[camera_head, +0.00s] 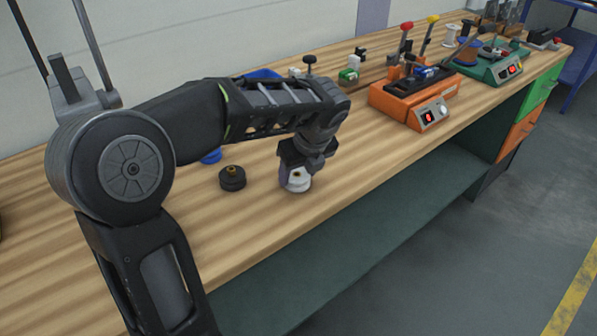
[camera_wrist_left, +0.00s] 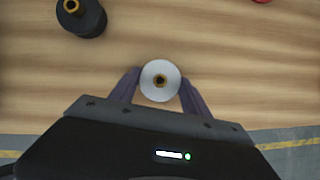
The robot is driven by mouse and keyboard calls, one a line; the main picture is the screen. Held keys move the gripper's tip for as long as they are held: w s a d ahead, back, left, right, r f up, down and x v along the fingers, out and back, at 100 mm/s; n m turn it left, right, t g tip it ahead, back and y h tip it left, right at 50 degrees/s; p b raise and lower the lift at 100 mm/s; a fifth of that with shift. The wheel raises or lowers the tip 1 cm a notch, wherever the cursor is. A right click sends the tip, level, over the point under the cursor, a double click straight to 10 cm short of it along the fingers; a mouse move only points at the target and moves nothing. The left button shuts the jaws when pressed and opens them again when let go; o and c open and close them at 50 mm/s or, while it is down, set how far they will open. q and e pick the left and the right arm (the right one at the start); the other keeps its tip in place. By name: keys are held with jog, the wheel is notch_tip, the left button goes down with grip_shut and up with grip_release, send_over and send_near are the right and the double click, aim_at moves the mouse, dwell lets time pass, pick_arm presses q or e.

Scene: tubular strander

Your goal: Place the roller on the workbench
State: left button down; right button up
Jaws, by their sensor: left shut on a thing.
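I cannot tell whether the roller touches the surface. My right gripper is in neither view.
A black roller with a brass hub (camera_head: 232,178) stands on the bench to the left of my left gripper. An orange machine (camera_head: 413,100) and a green machine (camera_head: 492,62) stand farther right. Blue items are partly hidden behind my arm. Bare wood surrounds the white roller.

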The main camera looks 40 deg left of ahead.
pick_arm(q)
jog(key=c, duration=0.5)
grip_release()
jog(key=shift+f, duration=0.1)
jog(key=p+v, duration=0.1)
jog(key=v, duration=1.1)
jog(key=shift+s+d, duration=0.1)
